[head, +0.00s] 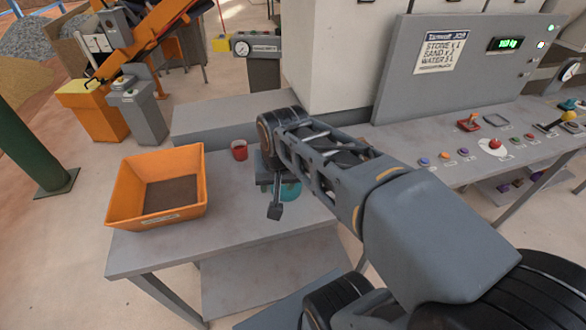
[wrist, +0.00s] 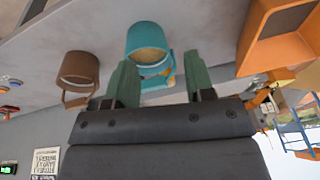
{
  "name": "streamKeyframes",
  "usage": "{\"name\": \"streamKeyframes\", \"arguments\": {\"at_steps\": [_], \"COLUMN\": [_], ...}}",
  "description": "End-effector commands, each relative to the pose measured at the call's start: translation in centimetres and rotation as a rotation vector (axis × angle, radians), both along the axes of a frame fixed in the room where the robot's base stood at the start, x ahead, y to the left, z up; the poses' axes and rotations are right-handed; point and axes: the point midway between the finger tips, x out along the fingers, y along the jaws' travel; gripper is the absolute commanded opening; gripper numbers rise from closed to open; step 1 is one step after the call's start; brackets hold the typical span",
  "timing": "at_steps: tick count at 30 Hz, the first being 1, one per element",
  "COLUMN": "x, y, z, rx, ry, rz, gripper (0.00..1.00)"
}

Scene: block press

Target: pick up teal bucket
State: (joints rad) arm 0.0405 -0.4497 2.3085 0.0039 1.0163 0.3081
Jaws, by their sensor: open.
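The teal bucket (head: 291,190) stands on the grey table, mostly hidden behind my gripper and arm in the head view. In the wrist view the teal bucket (wrist: 148,42) shows clearly, with its rim and a tan inside. My gripper (head: 276,198) is low over the table beside the bucket. In the wrist view my gripper (wrist: 159,68) has its two green fingers spread apart, with nothing held. The bucket lies just beyond the fingertips, more toward the left finger. Whether a finger touches it I cannot tell.
An orange tray (head: 196,208) with dark contents stands on the table's left. A red bucket (head: 239,150) stands behind, left of my gripper. A brown bucket (wrist: 78,66) is left of the teal one in the wrist view. A control panel (head: 480,130) is at the right.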

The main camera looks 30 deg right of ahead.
Motion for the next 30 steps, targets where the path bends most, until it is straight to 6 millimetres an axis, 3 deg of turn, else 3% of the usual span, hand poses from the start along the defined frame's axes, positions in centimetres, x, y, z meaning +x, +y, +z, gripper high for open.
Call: {"name": "streamKeyframes", "arguments": {"at_steps": [1,6,12,15,20,30], "x": [1.7,6.3,10.2,11.4,12.2,12.3], "y": [-0.6,-3.3,-6.6,-7.7,-8.4,-8.4], "z": [0.9,3.5,5.1,5.4,4.5,-1.1], "rx": [0.029,0.12,0.174,0.184,0.19,0.191], "ry": [0.028,0.117,0.184,0.202,0.216,0.217], "rz": [-0.133,-0.636,-1.12,-1.275,-1.399,-1.415], "gripper": [0.49,0.49,0.49,0.49,0.49,0.49]}}
